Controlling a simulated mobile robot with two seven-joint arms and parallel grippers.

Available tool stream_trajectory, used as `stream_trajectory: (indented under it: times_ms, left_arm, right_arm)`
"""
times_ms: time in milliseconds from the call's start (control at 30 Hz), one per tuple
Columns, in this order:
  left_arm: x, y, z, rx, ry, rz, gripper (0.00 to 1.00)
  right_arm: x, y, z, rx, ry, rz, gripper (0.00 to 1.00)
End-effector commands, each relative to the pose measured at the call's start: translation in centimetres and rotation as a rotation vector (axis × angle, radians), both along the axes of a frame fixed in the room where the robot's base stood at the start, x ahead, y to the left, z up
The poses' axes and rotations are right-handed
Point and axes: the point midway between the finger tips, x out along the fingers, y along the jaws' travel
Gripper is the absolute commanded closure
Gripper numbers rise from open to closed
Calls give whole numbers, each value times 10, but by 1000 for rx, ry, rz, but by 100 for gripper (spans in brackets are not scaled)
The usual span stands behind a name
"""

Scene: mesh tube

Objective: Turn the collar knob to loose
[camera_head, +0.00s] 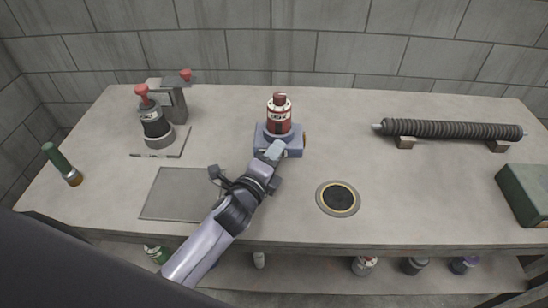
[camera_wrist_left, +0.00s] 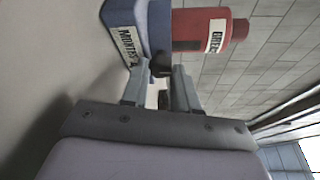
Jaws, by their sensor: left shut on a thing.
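A blue block (camera_head: 293,150) stands at the back middle of the bench and carries an upright red cylinder (camera_head: 279,118) with a white label. In the left wrist view the block (camera_wrist_left: 124,22) and the red cylinder (camera_wrist_left: 205,30) lie sideways. My left gripper (camera_head: 270,153) is at the block's front face. In the wrist view its fingers (camera_wrist_left: 160,75) are shut on a small dark knob (camera_wrist_left: 161,64) by the block, taken to be the collar knob. The fingers hide much of it, and its setting cannot be read. My right gripper is out of view.
A dark cylinder with a red top (camera_head: 155,125) stands at the left beside a grey bracket (camera_head: 172,98). A green-handled tool (camera_head: 62,165) lies farther left. A ribbed tube (camera_head: 450,130) rests on blocks at the right. A round port (camera_head: 338,198) is front centre.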

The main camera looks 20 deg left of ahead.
Motion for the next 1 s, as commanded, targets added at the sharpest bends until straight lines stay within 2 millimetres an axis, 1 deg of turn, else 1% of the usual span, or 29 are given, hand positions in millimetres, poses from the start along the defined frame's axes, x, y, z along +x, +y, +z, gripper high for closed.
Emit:
stream_trajectory:
  times_ms: [100,567,600,667,1000]
  left_arm:
    - [0,0,-1,-23,-5,1,100]
    - [0,0,-1,-35,-8,1,100]
    - [0,0,-1,-35,-8,1,65]
    - [0,0,-1,-35,-8,1,46]
    - [-2,0,0,-32,-8,0,46]
  right_arm:
    - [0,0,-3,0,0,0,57]
    - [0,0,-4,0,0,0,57]
    - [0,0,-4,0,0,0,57]
    - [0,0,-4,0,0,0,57]
    - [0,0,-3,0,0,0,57]
